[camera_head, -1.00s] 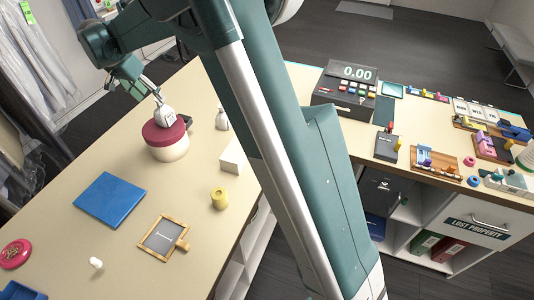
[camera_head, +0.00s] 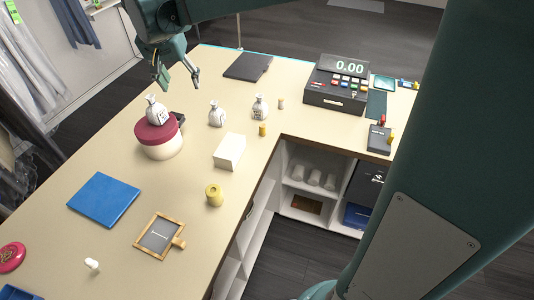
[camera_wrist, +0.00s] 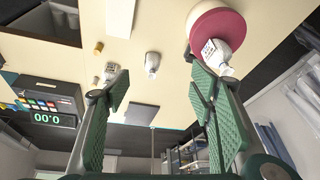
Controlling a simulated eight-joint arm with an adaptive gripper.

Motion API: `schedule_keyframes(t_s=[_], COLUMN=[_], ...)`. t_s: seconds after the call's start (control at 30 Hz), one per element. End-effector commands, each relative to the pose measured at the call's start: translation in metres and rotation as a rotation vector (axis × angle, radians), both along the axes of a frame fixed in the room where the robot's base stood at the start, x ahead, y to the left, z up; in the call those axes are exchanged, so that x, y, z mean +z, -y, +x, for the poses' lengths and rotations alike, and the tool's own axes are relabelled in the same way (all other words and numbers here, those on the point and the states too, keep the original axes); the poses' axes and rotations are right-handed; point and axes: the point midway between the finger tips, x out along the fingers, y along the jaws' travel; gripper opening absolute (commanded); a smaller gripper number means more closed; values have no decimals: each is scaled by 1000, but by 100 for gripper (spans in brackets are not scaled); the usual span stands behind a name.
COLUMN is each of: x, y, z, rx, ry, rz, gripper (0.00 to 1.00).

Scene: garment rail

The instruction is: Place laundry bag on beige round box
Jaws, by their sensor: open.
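A small white laundry bag (camera_head: 156,110) with a dark printed mark stands on the dark red lid of the beige round box (camera_head: 160,152). Two similar bags stand on the counter, one plain-looking (camera_head: 216,114) and one with a printed mark (camera_head: 260,107).
A white block (camera_head: 229,152), a yellow cylinder (camera_head: 214,195), a blue folder (camera_head: 104,199) and a small framed board (camera_head: 159,235) lie nearer. A black tablet-like item (camera_head: 248,67) and a cash register (camera_head: 338,87) are at the back. A dark object sits beside the box.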

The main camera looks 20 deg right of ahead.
Motion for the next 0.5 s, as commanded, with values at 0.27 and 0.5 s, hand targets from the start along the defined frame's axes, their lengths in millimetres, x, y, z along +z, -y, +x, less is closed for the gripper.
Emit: schedule_keyframes(t_s=[0.27,0.5], x=[11,14], y=[35,60], z=[-54,-101], rx=[76,142], ry=[22,43], rz=[4,1], gripper=[55,55])
